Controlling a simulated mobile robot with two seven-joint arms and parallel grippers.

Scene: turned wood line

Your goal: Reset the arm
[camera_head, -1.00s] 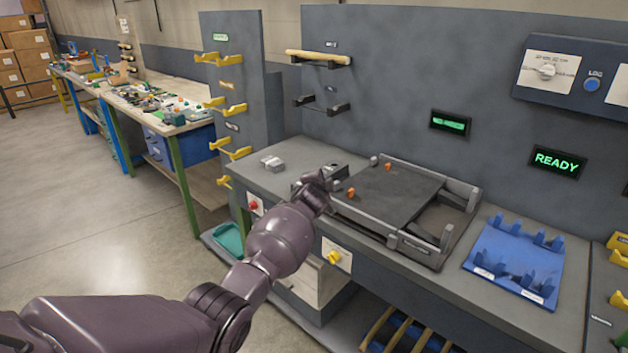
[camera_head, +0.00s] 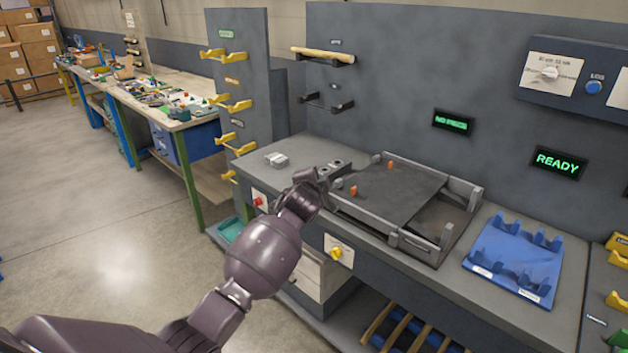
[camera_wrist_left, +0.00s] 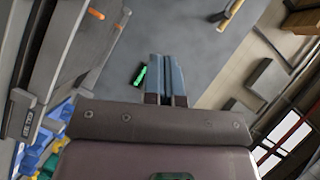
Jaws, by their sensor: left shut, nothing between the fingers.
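My left arm (camera_head: 262,258), dark purple, reaches in from the lower left of the head view. Its left gripper (camera_head: 326,176) is over the grey bench, near the left end of the dark fixture (camera_head: 395,190) with orange knobs. The arm hides part of the bench front. In the left wrist view the gripper's two fingers (camera_wrist_left: 167,62) are together, with nothing between them, in front of the grey wall panel. My right gripper is in neither view.
A small grey block (camera_head: 277,160) lies on the bench left of the gripper. A blue cradle tray (camera_head: 512,262) is at the right. A wooden rod (camera_head: 322,55) rests on wall pegs above. A green READY display (camera_head: 558,162) is on the panel.

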